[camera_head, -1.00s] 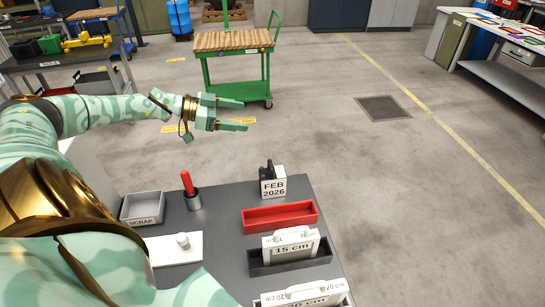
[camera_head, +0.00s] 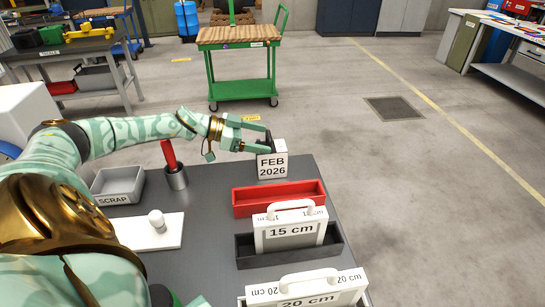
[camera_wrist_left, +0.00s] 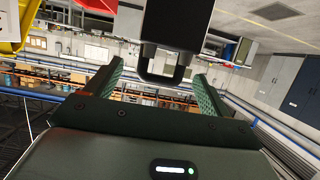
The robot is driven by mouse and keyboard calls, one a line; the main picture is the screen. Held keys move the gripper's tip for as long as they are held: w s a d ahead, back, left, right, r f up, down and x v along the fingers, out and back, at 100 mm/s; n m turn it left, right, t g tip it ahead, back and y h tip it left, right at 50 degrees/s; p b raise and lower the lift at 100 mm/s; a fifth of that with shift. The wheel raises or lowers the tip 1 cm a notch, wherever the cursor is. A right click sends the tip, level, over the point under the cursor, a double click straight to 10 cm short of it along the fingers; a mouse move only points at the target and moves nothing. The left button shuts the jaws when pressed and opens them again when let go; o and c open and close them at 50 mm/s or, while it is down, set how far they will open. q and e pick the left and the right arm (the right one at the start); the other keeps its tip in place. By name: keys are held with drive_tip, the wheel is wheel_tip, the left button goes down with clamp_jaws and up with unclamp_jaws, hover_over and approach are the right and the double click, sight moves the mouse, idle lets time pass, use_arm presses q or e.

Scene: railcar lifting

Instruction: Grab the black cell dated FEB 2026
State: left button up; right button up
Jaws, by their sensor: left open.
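The black cell (camera_wrist_left: 177,22) shows at the top of the left wrist view, with its black loop handle (camera_wrist_left: 165,66) hanging toward my gripper. In the head view the white FEB 2026 label (camera_head: 272,166) is at the far right edge of the dark bench, and the cell is mostly hidden behind it and my fingers. My left gripper (camera_head: 262,136) is open at the cell's top. In the left wrist view the handle lies between the two fingertips (camera_wrist_left: 160,72), with a gap on each side. My right gripper is not in view.
On the bench (camera_head: 205,250) are a red tray (camera_head: 278,200), a dark tray with a 15 cm block (camera_head: 291,230), a 20 cm block (camera_head: 306,290), a grey SCRAP bin (camera_head: 119,187) and a cup with a red-handled thing (camera_head: 176,178). A green cart (camera_head: 243,90) stands beyond on open floor.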

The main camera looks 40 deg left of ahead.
sight(277, 145)
use_arm(q)
drive_tip(key=b+x, duration=0.1)
drive_tip(key=x, duration=0.4)
drive_tip(key=shift+w+d, duration=0.1)
drive_tip(key=shift+w, duration=0.3)
drive_tip(key=shift+r, duration=0.1)
drive_tip(key=shift+s, duration=0.1)
clamp_jaws()
drive_tip(key=shift+r, duration=0.15)
